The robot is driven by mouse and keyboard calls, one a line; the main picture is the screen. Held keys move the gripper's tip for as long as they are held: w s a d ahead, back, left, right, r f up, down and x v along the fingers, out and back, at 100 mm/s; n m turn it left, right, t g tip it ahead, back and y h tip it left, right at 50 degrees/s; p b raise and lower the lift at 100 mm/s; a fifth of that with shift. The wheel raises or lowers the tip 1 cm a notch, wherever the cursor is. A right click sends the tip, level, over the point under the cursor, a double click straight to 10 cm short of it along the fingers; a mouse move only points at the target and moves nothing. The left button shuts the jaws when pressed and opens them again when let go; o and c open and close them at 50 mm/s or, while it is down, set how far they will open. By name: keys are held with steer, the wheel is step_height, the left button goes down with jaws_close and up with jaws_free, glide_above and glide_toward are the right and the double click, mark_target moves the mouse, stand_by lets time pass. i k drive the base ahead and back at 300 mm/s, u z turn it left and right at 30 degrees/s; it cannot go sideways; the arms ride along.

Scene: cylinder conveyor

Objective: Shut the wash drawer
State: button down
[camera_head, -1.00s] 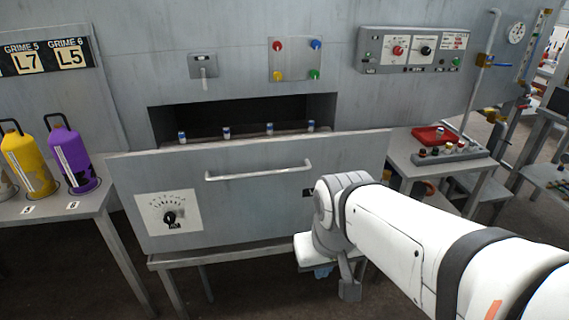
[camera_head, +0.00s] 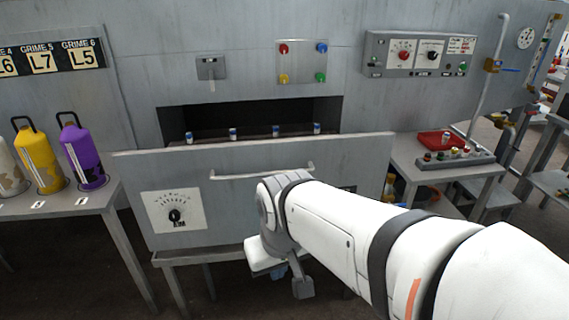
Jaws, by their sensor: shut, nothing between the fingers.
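The wash drawer (camera_head: 275,190) is a wide grey metal front standing out from the machine wall. It is open, with a dark gap (camera_head: 180,118) behind its upper edge. Its bar handle (camera_head: 235,177) is partly covered by my arm at the right. Several small white vials with blue caps (camera_head: 233,134) stand in a row inside, behind the front. A white dial plate (camera_head: 173,211) is at the drawer's lower left. My gripper (camera_head: 302,287) hangs low before the drawer's lower edge, small and partly hidden by my wrist. It is shut and empty; contact with the drawer cannot be told.
A left table holds yellow (camera_head: 38,160) and purple (camera_head: 82,155) bottles. A right table (camera_head: 420,178) carries a red tray (camera_head: 434,140) and a knob strip. A control box (camera_head: 418,54) and four-colour button panel (camera_head: 303,62) are on the wall. A grey frame (camera_head: 165,260) is under the drawer.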

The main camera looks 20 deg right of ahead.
mark_target(212, 184)
steer(key=i, duration=0.95)
steer(key=u, duration=0.05)
